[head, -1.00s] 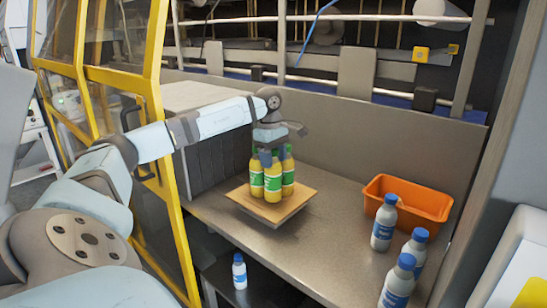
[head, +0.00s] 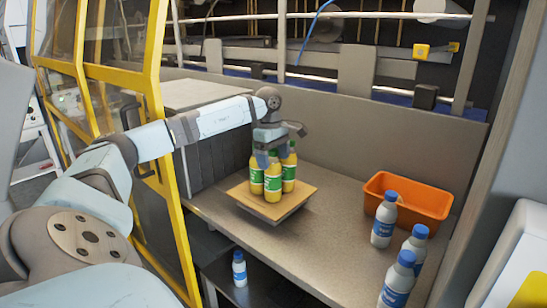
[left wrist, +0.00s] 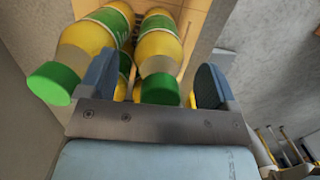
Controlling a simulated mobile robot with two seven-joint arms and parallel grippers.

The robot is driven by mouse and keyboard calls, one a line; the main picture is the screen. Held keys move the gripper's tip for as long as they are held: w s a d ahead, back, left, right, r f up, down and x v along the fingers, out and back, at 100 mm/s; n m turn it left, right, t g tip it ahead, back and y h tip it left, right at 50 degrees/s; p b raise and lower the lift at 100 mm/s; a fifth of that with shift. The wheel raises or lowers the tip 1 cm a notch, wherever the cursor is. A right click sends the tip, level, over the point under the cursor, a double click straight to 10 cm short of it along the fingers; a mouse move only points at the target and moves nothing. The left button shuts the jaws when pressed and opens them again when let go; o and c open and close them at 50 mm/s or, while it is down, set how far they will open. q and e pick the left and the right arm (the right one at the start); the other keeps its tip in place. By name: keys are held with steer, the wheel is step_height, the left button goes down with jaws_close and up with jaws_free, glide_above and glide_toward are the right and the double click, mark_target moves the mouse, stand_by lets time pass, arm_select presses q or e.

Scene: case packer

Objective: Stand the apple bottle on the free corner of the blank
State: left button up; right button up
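Yellow bottles with green caps and green labels (head: 273,182) stand upright, close together, on the tan square blank (head: 302,194). Which of them is the apple bottle I cannot tell for sure. My left gripper (head: 273,155) is above and around the bottle tops, pointing down. In the left wrist view its fingers (left wrist: 155,80) are apart, with a green-capped bottle (left wrist: 160,60) between them and gaps beside it. Another bottle (left wrist: 85,45) stands outside the left finger. The bottles at the back are partly hidden. My right gripper is not in view.
An orange bin (head: 410,203) stands at the back right of the grey table (head: 310,250). Several white bottles with blue caps (head: 384,220) stand on the right side. Another (head: 239,270) is on a lower shelf. A yellow-framed guard (head: 160,130) runs along the left.

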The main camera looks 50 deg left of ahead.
arm_select(q)
step_height(320, 180, up, 14)
steer(key=a+p, duration=0.1)
steer(key=shift+s+a+f, duration=0.15)
steer(key=shift+s+a, duration=0.05)
steer(key=shift+a, duration=0.15)
stand_by(0.4)
